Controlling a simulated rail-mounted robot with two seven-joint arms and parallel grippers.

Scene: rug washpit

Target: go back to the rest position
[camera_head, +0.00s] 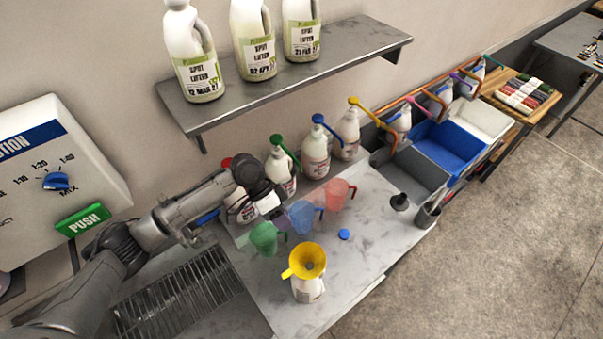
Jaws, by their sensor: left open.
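My left arm (185,213) comes in from the left and reaches over the steel bench (375,225). Its gripper (270,205) is open, in front of the row of pump bottles at the back of the bench, and partly hides them. I cannot tell whether it touches any bottle. My right gripper is out of the picture. A white bottle (308,290) with a yellow funnel (307,262) in its neck stands upright near the bench front, apart from the gripper.
Green (264,238), blue (302,217) and red (338,194) jugs stand near the gripper. A blue cap (344,234) lies on the bench. A shelf (290,75) with three bottles hangs above. A drain rack (180,295) lies under my arm. Grey (412,170) and blue (450,146) bins are farther right.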

